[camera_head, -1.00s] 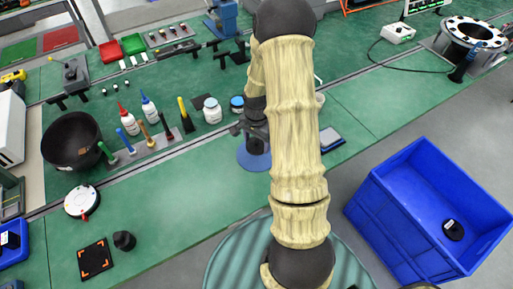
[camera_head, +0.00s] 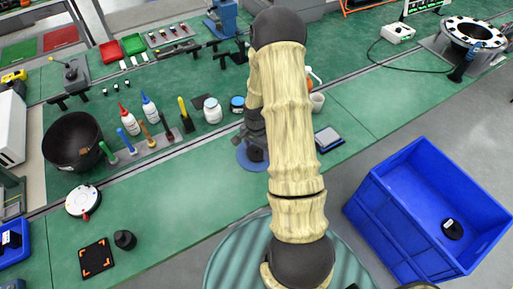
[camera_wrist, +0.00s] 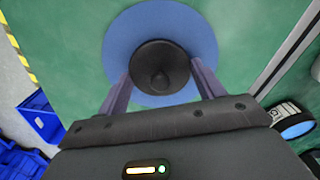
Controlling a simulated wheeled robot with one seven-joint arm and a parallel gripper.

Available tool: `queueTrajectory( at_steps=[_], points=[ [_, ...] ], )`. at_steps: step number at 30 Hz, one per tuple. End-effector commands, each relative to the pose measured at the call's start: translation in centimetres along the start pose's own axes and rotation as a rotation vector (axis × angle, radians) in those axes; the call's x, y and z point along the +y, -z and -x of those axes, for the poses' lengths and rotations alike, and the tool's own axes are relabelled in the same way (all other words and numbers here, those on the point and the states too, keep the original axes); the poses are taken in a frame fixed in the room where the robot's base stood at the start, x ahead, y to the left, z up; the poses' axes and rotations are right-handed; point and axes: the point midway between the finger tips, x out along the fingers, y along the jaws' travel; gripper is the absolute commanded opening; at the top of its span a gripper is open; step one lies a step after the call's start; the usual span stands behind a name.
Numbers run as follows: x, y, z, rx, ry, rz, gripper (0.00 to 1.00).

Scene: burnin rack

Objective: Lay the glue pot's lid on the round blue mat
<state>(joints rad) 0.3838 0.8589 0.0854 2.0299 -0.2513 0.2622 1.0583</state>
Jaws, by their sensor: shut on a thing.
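The round blue mat (camera_wrist: 127,38) lies on the green bench and fills the middle of the wrist view. In the head view the mat (camera_head: 243,161) is partly hidden by my arm. My gripper (camera_wrist: 160,72) is shut on the glue pot's lid (camera_wrist: 158,62), a dark round disc with a knob, with one finger at each side. The lid appears over the mat, a little off its centre toward my gripper. I cannot tell whether it touches the mat. The likely glue pot (camera_head: 237,104), a small pot with a blue band, stands behind my gripper (camera_head: 256,149).
A white jar (camera_head: 212,110) stands left of the pot, beside a holder (camera_head: 160,146) with several tools. A white cup (camera_head: 317,101) and a grey-blue pad (camera_head: 328,139) are to the right. A large blue crate (camera_head: 385,215) stands off the bench.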

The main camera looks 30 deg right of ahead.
Motion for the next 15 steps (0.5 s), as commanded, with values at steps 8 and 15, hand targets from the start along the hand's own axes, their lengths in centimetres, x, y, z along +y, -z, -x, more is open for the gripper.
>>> queueTrajectory(
  at_steps=[8,15],
  points=[
    [0.0,0.0,-0.25,0.0,0.0,0.0,0.9],
    [0.0,0.0,-0.15,0.0,0.0,0.0,0.9]
  ],
)
